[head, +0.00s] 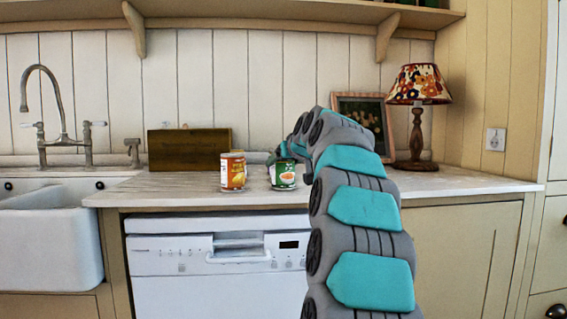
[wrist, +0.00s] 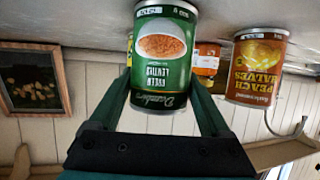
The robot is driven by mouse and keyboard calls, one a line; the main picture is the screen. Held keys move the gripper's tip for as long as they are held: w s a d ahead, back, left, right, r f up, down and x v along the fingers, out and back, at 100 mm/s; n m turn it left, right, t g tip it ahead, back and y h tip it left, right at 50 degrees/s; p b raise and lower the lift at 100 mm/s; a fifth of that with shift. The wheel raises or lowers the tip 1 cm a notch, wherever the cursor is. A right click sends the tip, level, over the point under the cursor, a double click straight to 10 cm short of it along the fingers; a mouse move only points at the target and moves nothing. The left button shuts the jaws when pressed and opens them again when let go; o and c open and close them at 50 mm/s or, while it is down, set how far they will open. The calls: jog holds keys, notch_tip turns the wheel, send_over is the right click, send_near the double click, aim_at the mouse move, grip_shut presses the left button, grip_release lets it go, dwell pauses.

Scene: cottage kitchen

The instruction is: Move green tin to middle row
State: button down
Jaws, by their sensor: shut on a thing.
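The green tin (head: 283,174) shows in the head view at the counter's front part, right of the middle, with a picture of orange food on its label. In the wrist view, which is upside down, the green tin (wrist: 163,62) fills the space between the two fingers. My gripper (wrist: 163,88) is shut on it, one finger at each side. In the head view my arm reaches in from the right and hides part of the gripper. I cannot tell whether the tin touches the counter or is just above it.
An orange peach tin (head: 233,171) stands left of the green tin, a small gap apart. A wooden box (head: 189,150), lamp (head: 417,115) and picture frame (head: 362,108) stand at the back. The sink (head: 45,235) is left.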

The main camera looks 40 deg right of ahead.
jog(key=shift+f, duration=0.15)
grip_release()
jog(key=shift+r, duration=0.2)
